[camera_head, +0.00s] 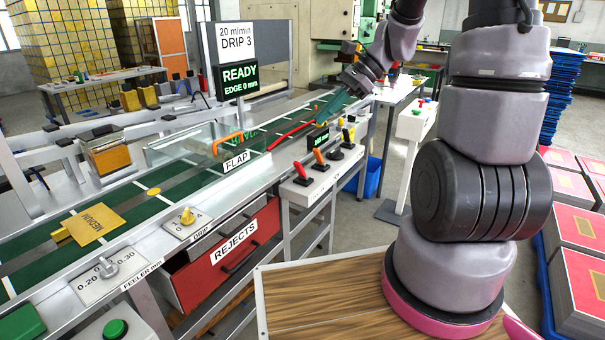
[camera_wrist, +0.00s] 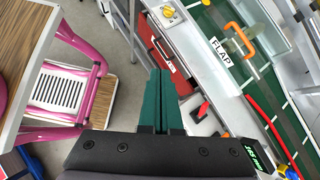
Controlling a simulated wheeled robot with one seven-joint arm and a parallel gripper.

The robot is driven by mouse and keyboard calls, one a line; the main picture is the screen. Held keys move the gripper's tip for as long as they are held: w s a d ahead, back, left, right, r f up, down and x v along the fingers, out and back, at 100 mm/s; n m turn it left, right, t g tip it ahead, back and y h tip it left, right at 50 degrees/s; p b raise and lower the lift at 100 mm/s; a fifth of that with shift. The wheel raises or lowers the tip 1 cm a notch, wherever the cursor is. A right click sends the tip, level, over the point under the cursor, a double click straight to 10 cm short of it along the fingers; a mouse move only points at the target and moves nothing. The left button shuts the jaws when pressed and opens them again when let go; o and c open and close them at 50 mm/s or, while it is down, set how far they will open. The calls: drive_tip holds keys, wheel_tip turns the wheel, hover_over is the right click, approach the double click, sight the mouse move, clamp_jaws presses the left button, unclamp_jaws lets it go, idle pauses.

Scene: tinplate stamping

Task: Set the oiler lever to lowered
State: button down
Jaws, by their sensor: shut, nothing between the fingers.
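My gripper (camera_head: 320,119) is shut and empty, its teal fingers together. They also show in the wrist view (camera_wrist: 160,75). In the head view it appears above the far end of a long red bar-like handle (camera_head: 290,136) by the conveyor; this handle lies low and slanted, and shows in the wrist view (camera_wrist: 266,122). A row of small levers stands on a white ledge: a red one (camera_head: 301,171), an orange one (camera_head: 319,157), a black one (camera_head: 335,151) and a yellow one (camera_head: 348,136). No oiler label is readable, so I cannot tell which is the oiler lever.
The green conveyor (camera_head: 150,187) carries a clear flap with an orange handle (camera_head: 227,143). A yellow drip knob (camera_head: 187,216) and a red rejects drawer (camera_head: 230,250) are nearer. A screen (camera_head: 240,80) reads READY. A wooden tabletop (camera_head: 320,295) is beside my arm's base.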

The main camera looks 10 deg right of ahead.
drive_tip(key=w+d+f+m+t+y, duration=0.1)
drive_tip(key=w+f+m+y, duration=0.1)
drive_tip(key=w+f+m, duration=0.3)
drive_tip(key=w+f+m+y, duration=0.2)
drive_tip(key=f+m+y, duration=0.15)
drive_tip(key=f, duration=0.35)
drive_tip(key=m+t, duration=0.6)
drive_tip(key=m, duration=0.6)
approach(300, 171)
drive_tip(key=s+a+f, duration=0.1)
drive_tip(key=s+a, duration=0.1)
drive_tip(key=s, duration=0.3)
drive_tip(key=shift+w+f+n, duration=0.2)
drive_tip(key=shift+n, duration=0.05)
drive_tip(key=shift+a, duration=0.1)
drive_tip(key=w+a, duration=0.6)
drive_tip(key=shift+w+a+f, duration=0.1)
drive_tip(key=shift+a, duration=0.3)
drive_tip(key=shift+w+d+r, duration=0.3)
drive_tip(key=shift+w, duration=0.15)
